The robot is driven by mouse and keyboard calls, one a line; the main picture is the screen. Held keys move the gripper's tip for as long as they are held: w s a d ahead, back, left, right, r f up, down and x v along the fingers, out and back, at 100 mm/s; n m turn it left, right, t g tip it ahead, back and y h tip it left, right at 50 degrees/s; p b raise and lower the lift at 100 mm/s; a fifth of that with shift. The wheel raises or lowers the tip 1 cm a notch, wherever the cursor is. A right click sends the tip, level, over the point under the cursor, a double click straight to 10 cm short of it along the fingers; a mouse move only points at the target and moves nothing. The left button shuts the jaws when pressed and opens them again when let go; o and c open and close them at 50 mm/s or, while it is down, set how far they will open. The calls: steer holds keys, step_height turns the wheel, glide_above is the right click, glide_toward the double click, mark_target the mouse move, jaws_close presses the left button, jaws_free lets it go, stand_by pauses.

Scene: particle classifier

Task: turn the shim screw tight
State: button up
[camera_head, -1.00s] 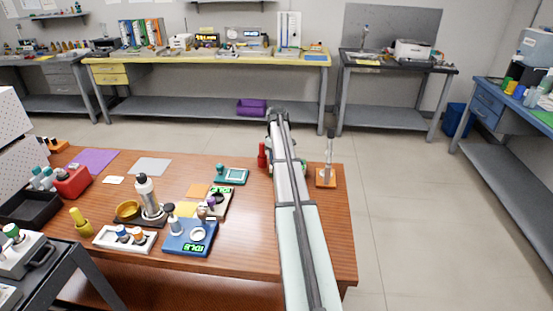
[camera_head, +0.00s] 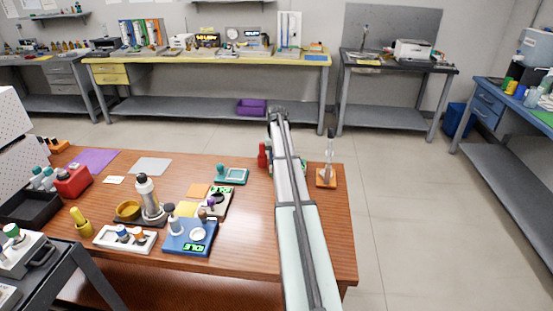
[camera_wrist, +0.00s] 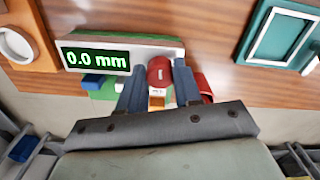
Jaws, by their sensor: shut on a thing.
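In the wrist view, my gripper (camera_wrist: 160,80) is shut with its two blue-grey fingers on either side of a red, rounded knob, which I take to be the shim screw (camera_wrist: 160,70). The knob is next to a device with a green display (camera_wrist: 95,60) reading 0.0 mm. A small orange part (camera_wrist: 156,101) shows between the fingers, below the knob. The knob's lower part is hidden. In the head view, my arm covers most of this spot.
A teal-framed pad (camera_wrist: 283,38) lies to the right in the wrist view. A red bottle-like object (camera_head: 262,156) stands left of my arm. An orange stand with a clear tube (camera_head: 326,178) stands to its right. Several small instruments fill the table's left.

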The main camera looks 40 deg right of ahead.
steer(key=shift+m, duration=0.6)
steer(key=o, duration=1)
steer(key=shift+o, duration=0.2)
steer(key=shift+r, duration=0.15)
step_height(320, 180, up, 14)
steer(key=shift+f, duration=0.2)
